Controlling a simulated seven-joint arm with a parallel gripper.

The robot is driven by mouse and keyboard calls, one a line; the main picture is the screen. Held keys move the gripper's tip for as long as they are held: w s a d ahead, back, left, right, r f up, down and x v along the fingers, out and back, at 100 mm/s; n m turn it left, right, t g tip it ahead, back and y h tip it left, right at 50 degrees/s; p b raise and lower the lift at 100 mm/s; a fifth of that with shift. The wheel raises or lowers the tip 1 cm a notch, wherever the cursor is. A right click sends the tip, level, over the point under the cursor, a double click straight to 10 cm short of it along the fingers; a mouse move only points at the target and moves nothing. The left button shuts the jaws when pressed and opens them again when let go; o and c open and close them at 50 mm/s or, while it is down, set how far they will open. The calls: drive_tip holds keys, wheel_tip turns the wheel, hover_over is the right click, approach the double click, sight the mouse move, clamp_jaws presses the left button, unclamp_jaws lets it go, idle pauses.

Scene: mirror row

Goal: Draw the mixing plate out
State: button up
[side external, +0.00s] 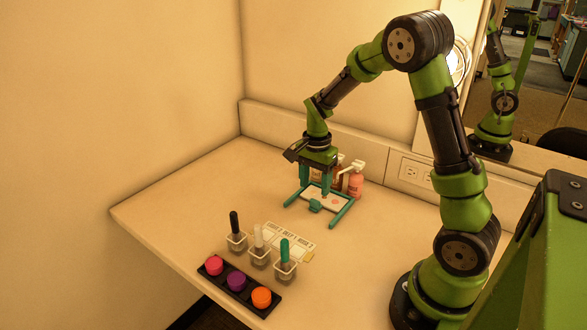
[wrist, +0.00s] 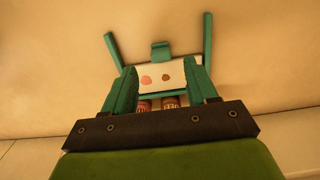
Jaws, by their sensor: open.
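The mixing plate (side external: 333,201) is a white plate with reddish paint spots, lying between two teal rails (side external: 343,212) near the back of the table. A teal tab (side external: 315,206) stands at its front edge, and this tab also shows in the wrist view (wrist: 161,50). My gripper (side external: 316,186) is open, pointing down over the plate. In the wrist view, the plate (wrist: 170,74) shows between the fingers of my gripper (wrist: 161,68), with the tab beyond the fingertips. Nothing is between the fingertips at the tab. Whether the fingers touch the plate I cannot tell.
Pump bottles (side external: 355,182) stand close behind the plate. In front are three holders with black (side external: 234,223), white and teal (side external: 285,250) handled tools, a white card (side external: 284,239), and a dark rack of pots (side external: 237,282). The table's left side is clear. A mirror is at right.

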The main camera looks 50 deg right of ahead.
sight(314, 201)
wheel_tip(314, 201, down, 6)
drive_tip(key=shift+r, duration=0.15)
clamp_jaws()
idle(0.4)
